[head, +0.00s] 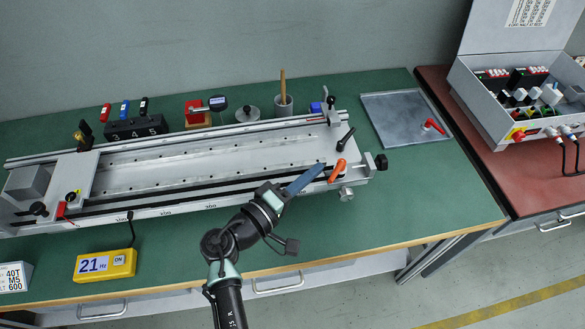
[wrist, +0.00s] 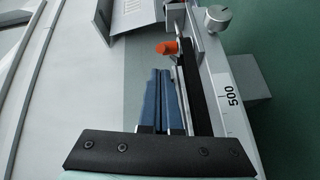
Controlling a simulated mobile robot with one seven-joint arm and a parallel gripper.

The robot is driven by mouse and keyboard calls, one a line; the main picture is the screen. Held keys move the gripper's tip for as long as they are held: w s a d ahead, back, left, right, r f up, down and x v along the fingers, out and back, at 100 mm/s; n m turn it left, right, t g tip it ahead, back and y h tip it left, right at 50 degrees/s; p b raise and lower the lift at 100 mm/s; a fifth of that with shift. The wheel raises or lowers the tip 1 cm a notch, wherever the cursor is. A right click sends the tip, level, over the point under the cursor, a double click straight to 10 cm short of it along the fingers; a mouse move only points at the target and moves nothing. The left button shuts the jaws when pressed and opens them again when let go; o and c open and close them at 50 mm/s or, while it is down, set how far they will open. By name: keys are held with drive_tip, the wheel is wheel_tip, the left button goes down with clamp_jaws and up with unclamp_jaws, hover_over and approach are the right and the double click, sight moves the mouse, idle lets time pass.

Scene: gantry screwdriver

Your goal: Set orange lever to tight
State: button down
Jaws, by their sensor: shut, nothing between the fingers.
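The orange lever (head: 338,170) is on the right end of the grey gantry rail fixture (head: 205,160), close to the front edge. Its handle slants from upper right to lower left in the head view. My gripper (head: 322,168) is shut and empty, with its blue fingers pointing at the lever from the left. In the wrist view the orange lever's rounded end (wrist: 167,47) shows just beyond the blue fingertips (wrist: 162,73). I cannot tell whether they touch. The tight marking is not readable in either view.
A black lever (head: 346,139) and a black knob (head: 381,161) stand near the orange lever. A silver knob (wrist: 217,18) and a ruler strip (wrist: 231,97) lie right of the fingers. A grey plate (head: 385,128) with a red lever (head: 434,125) and a yellow meter (head: 106,264) rest on the green table.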

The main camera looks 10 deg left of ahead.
drive_tip(key=shift+s+d+f, duration=0.1)
drive_tip(key=shift+s+d, duration=0.15)
drive_tip(key=shift+d, duration=0.3)
drive_tip(key=shift+s, duration=0.1)
drive_tip(key=shift+s+d+n+t+y, duration=0.1)
drive_tip(key=shift+d+n+t+y, duration=0.1)
drive_tip(key=shift+n+t+y, duration=0.1)
